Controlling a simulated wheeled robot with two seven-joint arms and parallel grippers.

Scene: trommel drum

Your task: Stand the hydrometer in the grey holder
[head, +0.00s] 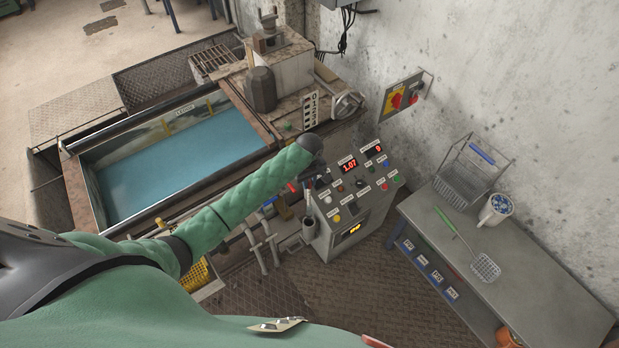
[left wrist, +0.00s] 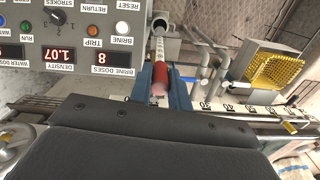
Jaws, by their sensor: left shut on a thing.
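The hydrometer (left wrist: 158,48), a slim white stem with a red band and a pinkish near end, is between the fingers of my left gripper (left wrist: 160,92) in the left wrist view. My left gripper is shut on it. In the head view the left gripper (head: 306,186) is beside the control panel, and my arm mostly hides the hydrometer. A grey cup, which looks like the holder (head: 308,226), is on the panel's left side below the gripper. It also shows in the left wrist view (left wrist: 169,20), at the hydrometer's far end. I cannot tell whether that end is inside it.
The control panel (head: 355,185) with lit displays stands right of the gripper. The blue-water tank (head: 180,150) is to the left.

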